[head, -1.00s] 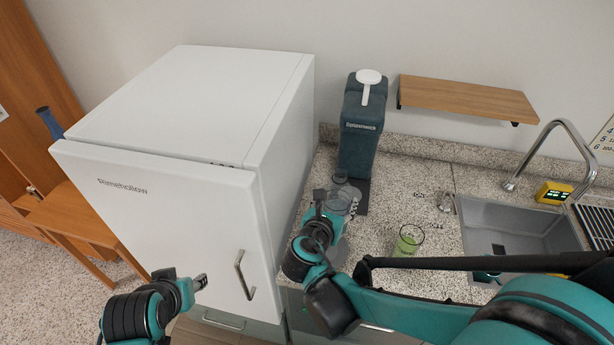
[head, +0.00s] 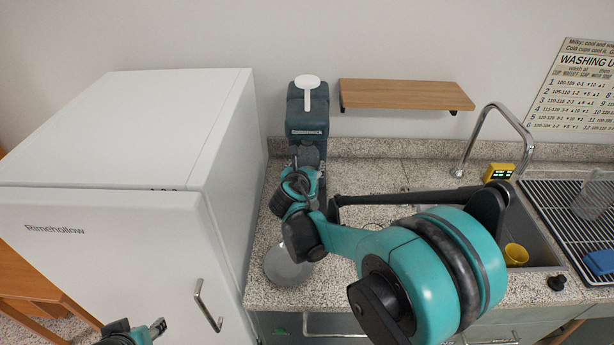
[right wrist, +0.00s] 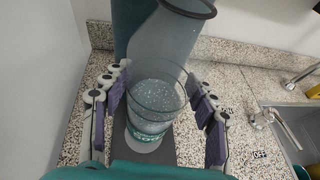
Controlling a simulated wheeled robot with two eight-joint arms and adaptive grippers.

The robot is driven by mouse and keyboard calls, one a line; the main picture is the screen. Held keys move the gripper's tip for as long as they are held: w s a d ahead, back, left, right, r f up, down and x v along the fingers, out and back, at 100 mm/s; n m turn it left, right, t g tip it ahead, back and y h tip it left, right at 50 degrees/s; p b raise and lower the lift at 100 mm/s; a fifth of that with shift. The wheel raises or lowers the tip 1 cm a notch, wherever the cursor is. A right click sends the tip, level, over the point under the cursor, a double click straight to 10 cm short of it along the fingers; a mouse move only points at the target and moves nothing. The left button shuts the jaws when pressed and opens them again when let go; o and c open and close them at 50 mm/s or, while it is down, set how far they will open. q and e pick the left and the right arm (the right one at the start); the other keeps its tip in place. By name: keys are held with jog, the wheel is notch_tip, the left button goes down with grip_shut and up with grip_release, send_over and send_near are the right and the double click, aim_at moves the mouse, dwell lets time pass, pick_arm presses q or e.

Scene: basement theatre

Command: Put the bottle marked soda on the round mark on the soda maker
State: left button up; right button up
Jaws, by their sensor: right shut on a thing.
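The dark blue-grey soda maker (head: 307,118) stands at the back of the counter beside the white fridge; it also shows in the right wrist view (right wrist: 130,25). My right gripper (head: 314,172) is right in front of it. In the right wrist view, my right gripper (right wrist: 157,105) has its purple-padded fingers on both sides of a clear bottle (right wrist: 158,92) with a dark rim. The bottle's lower end appears over the soda maker's dark base plate (right wrist: 152,152); I cannot tell whether it touches.
The white fridge (head: 120,130) closes off the left. A grey round dish (head: 288,265) lies near the counter's front edge. A wooden shelf (head: 405,95) hangs at the back right. A sink with a tap (head: 500,115) and a yellow cup (head: 516,254) is at the right.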

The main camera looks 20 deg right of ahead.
notch_tip(320, 180, down, 3)
jog(key=shift+f+b, duration=0.2)
jog(key=shift+b, duration=0.55)
jog(key=shift+r, duration=0.1)
jog(key=shift+s, duration=0.1)
jog(key=o, duration=1.6)
jog(key=shift+f, duration=0.2)
jog(key=shift+r, duration=0.1)
